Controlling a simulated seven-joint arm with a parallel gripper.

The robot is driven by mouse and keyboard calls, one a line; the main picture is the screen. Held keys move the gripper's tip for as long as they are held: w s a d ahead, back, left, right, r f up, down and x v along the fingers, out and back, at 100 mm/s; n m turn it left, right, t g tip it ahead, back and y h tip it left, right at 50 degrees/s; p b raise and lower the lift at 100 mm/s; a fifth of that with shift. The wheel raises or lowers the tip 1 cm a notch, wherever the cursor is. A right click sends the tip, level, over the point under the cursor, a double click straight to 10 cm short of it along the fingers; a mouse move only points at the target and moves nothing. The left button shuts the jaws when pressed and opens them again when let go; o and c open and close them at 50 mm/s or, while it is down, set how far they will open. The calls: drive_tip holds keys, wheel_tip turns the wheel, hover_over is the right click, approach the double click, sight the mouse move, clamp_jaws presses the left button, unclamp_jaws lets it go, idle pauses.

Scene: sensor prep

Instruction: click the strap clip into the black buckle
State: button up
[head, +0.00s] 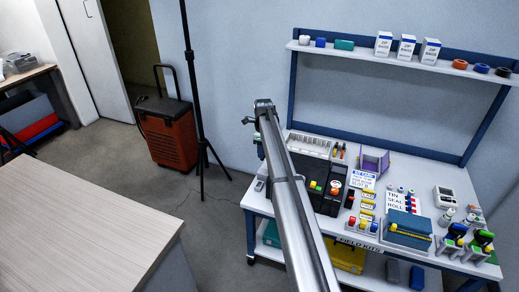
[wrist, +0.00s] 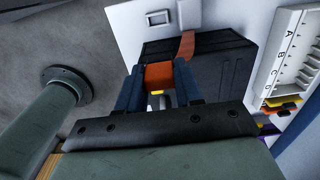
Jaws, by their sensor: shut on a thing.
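My gripper (wrist: 159,78) shows in the wrist view with its two dark blue fingers closed on an orange block, which looks like the strap clip (wrist: 159,75). A small yellow part shows just below the block, between the fingers. A black case (wrist: 215,72) lies beyond the fingertips. An orange-brown strap (wrist: 187,46) runs over its upper edge from a grey piece (wrist: 191,13). I cannot make out the black buckle for certain. In the head view the black case (head: 326,168) is partly behind my arm, and the fingers and clip are hidden.
A white tray with lettered slots (wrist: 287,60) stands right of the case; it also shows in the head view (head: 309,145). The workbench (head: 405,252) is crowded with small parts and a blue box (head: 408,222). A shelf (head: 400,58) runs above. A tripod (head: 203,150) stands left.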

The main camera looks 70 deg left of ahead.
drive_tip(key=shift+w+d+f, duration=0.5)
drive_tip(key=shift+w+d, duration=0.35)
drive_tip(key=shift+w, duration=0.35)
drive_tip(key=shift+w+d+f, duration=0.45)
drive_tip(key=shift+w+d, duration=0.45)
drive_tip(key=shift+w, duration=0.35)
drive_tip(key=shift+w+d+f, duration=0.5)
drive_tip(key=shift+w+d, duration=0.35)
drive_tip(key=shift+w, duration=0.35)
drive_tip(key=shift+w, duration=0.1)
drive_tip(key=shift+w+d, duration=1)
drive_tip(key=shift+w, duration=0.4)
drive_tip(key=shift+w+d, duration=1.05)
drive_tip(key=shift+w, duration=0.35)
drive_tip(key=shift+w+d, duration=1)
drive_tip(key=shift+w, duration=0.4)
drive_tip(key=shift+w+d, duration=1.05)
drive_tip(key=shift+w, duration=0.4)
drive_tip(key=shift+w+d, duration=1)
drive_tip(key=shift+w, duration=0.45)
drive_tip(key=shift+w+d, duration=1.05)
drive_tip(key=shift+w, duration=0.4)
drive_tip(key=w+d, duration=0.6)
drive_tip(key=w, duration=0.2)
drive_tip(key=shift+w, duration=0.3)
drive_tip(key=shift+d, duration=0.1)
